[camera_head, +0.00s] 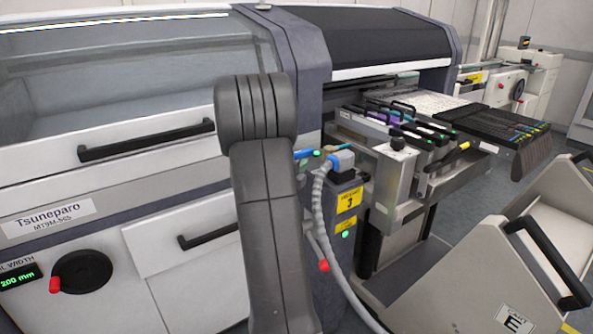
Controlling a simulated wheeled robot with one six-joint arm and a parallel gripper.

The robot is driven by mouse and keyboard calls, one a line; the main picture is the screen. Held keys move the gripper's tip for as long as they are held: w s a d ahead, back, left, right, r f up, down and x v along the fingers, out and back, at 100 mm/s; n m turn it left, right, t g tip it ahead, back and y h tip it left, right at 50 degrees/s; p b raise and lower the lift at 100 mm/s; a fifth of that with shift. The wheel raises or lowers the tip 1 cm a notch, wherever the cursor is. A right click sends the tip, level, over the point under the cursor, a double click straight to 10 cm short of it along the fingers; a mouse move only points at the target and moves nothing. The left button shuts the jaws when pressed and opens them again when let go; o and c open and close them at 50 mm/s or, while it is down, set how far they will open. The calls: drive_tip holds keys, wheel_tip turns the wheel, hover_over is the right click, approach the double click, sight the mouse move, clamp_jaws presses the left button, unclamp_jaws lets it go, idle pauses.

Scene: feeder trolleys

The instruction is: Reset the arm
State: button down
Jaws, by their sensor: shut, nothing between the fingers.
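My arm (268,215) rises from the bottom edge in the middle of the view, with its dark grey link upright and a rounded, ribbed joint at the top. It stands in front of the machine and covers part of its front. My gripper is not in view. Whether the arm touches anything cannot be told.
The machine (170,270) labelled Tsuneparo fills the left, with drawer handles and a black knob (82,272). A feeder bank (425,135) juts out at the right. A grey hose (325,215) hangs beside my arm. A trolley labelled CART E (480,265) stands at lower right.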

drive_tip(key=s+a, duration=0.6)
drive_tip(key=shift+s, duration=0.15)
drive_tip(key=shift+d, duration=0.1)
